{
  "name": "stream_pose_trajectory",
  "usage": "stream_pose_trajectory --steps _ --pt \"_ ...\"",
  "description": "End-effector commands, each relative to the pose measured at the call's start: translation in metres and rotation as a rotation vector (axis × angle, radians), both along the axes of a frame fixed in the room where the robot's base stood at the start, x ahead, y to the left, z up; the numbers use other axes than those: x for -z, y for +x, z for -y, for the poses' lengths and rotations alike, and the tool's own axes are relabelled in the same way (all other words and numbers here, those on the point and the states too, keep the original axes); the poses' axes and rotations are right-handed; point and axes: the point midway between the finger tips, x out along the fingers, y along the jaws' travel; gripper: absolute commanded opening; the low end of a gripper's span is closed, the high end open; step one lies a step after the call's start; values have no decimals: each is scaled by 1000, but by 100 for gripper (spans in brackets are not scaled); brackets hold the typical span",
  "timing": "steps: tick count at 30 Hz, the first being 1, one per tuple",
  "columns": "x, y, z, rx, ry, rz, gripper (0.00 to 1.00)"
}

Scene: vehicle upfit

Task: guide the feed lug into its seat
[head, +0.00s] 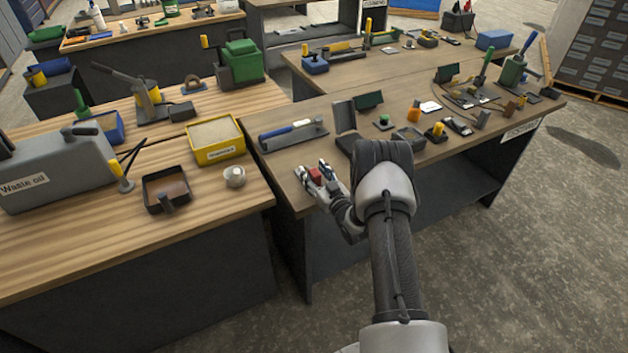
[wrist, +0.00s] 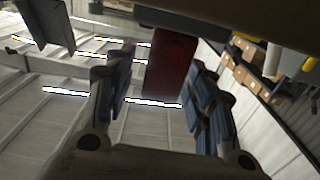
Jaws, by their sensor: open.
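My gripper (head: 312,169) is at the near left edge of the brown workbench, its fingers apart. A small red block (head: 315,176) shows between the fingers. In the wrist view the red block (wrist: 171,62) stands between the two blue-grey finger pads of my gripper (wrist: 160,72), with a visible gap to the left pad. Its gap to the right pad is narrower, and I cannot tell whether they touch. Its upper end meets a dark part. I cannot tell whether the red block is the feed lug. I cannot make out the lug's seat.
A grey tray with a blue-and-white tool (head: 292,132) lies behind my gripper. A dark upright bracket (head: 345,117) stands to its right. On the left bench are a yellow bin (head: 216,154), a dark tray (head: 153,202) and a waste oil can (head: 58,175).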

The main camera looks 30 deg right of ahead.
Motion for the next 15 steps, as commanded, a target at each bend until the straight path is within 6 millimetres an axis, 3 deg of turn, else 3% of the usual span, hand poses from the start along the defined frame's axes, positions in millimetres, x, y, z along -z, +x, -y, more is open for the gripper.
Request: stream_pose_trajectory --steps 6,15 --pt "0 1 0 0 0 0 50" --pt "0 1 0 0 0 0 31"
